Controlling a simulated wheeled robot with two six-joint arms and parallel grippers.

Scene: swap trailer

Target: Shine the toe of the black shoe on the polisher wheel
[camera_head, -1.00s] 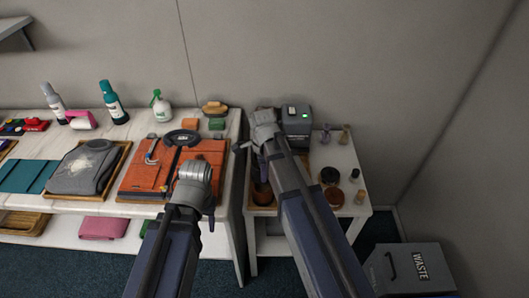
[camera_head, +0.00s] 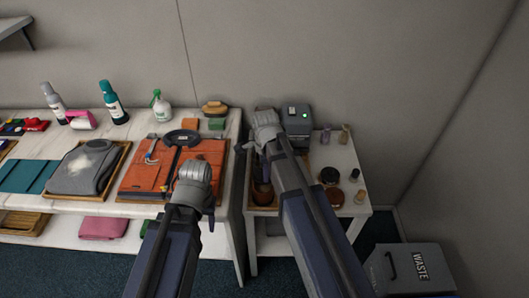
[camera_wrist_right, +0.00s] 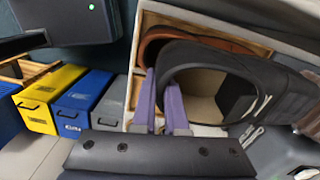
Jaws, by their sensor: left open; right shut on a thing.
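The black shoe (camera_wrist_right: 215,75) is in my right gripper (camera_wrist_right: 163,105), whose two purple fingers are shut on the rim of its opening in the right wrist view. In the head view the shoe is mostly hidden by my right gripper (camera_head: 263,125) and arm. The grey polisher (camera_head: 297,122), with a green light, stands at the back of the small side table, just right of that gripper. Its wheel is hidden, so I cannot tell whether the shoe touches it. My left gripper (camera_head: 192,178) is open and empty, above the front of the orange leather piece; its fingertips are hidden.
A brown shoe (camera_head: 262,193) sits in a wooden tray beside my right arm; it also shows in the right wrist view (camera_wrist_right: 205,36). Round tins (camera_head: 329,175) and small bottles (camera_head: 346,133) stand to the right. A waste bin (camera_head: 410,270) is on the floor.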

